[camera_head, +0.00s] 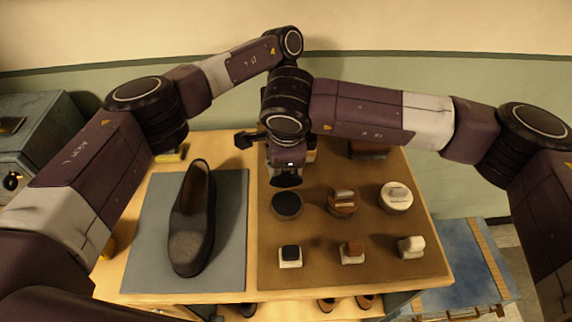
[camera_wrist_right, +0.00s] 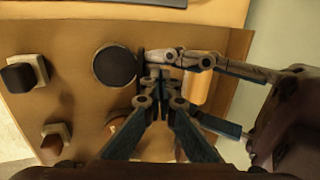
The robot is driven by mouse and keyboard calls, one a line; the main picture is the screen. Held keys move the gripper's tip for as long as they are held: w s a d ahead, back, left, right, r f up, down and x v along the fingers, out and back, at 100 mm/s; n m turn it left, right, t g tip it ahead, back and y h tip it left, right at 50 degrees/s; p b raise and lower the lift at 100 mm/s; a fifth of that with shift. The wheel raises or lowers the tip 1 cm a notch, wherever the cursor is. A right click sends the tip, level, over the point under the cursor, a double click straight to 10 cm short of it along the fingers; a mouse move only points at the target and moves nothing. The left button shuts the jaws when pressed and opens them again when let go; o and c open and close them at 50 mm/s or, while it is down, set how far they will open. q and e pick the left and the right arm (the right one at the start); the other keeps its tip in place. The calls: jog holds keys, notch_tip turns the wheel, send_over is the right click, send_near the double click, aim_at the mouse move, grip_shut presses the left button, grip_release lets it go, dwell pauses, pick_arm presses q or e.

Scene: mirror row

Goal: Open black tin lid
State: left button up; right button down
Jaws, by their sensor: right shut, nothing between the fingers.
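The black tin (camera_head: 287,205) is a low, round, dark tin on the brown mat at its left column. It also shows in the right wrist view (camera_wrist_right: 116,66), with a dark flat top that appears to be in place. My right gripper (camera_wrist_right: 152,80) is shut and empty, its fingertips close beside the tin's rim. I cannot tell whether they touch it. More gripper links reach in from the right of the wrist view and seem to be my left gripper's; its fingers overlap mine there. In the head view both wrists crowd together behind the tin and hide most of the fingers.
The brown mat (camera_head: 330,288) also holds a brown tin (camera_head: 343,203), a pale tin (camera_head: 396,197) and a front row of small brushes (camera_head: 290,257). A dark shoe (camera_head: 190,225) lies on the grey mat (camera_head: 231,270) to the left. A blue bench (camera_head: 458,262) stands at the right.

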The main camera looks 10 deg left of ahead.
pick_arm(q)
jog(key=o, duration=0.4)
jog(key=shift+s+d, duration=0.1)
jog(key=shift+s, duration=0.1)
pick_arm(e)
jog(key=shift+w+d+f, duration=0.1)
jog(key=shift+f, duration=0.3)
